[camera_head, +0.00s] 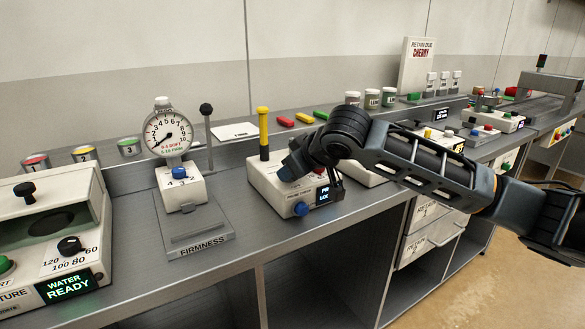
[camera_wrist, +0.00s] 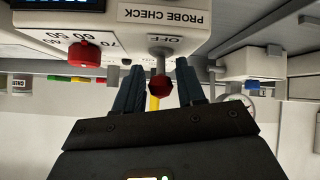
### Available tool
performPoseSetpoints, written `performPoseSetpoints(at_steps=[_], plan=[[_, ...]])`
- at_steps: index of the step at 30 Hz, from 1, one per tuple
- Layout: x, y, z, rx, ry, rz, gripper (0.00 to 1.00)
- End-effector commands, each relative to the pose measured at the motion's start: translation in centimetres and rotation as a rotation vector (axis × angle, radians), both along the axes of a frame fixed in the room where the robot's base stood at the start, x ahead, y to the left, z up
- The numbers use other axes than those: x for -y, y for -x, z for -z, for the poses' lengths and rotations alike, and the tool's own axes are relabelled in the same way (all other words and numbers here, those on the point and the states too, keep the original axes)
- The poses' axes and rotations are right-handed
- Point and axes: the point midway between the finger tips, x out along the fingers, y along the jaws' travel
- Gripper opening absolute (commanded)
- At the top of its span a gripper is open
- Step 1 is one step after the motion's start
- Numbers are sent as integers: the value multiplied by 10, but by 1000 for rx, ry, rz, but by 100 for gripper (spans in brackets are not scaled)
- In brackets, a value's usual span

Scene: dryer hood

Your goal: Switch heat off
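In the wrist view a lever with a dark red ball tip (camera_wrist: 160,84) stands out from a white box (camera_wrist: 190,38) whose front is marked PROBE CHECK. The word OFF is beside its base, upside down in this view. My gripper (camera_wrist: 158,90) is open, with one dark blue finger on each side of the ball and small gaps showing. I see no word HEAT. In the head view my gripper (camera_head: 291,166) is at the white box with a lit display (camera_head: 324,194), and my wrist hides the lever.
A red dial (camera_wrist: 84,54) sits beside the lever on the box. The firmness gauge (camera_head: 168,135) is to the left. Bare bench lies between them.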

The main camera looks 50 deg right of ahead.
Motion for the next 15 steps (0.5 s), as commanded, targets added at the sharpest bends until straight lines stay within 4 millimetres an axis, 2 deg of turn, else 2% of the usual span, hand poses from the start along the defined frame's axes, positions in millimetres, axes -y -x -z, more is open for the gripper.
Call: performPoseSetpoints(at_steps=[1, 3, 11, 15], plan=[[0, 0, 0, 1, 0, 0, 44], [0, 0, -1, 2, 0, 0, 51], [-1, 0, -2, 4, 0, -1, 51], [-3, 10, -11, 6, 0, -1, 51]])
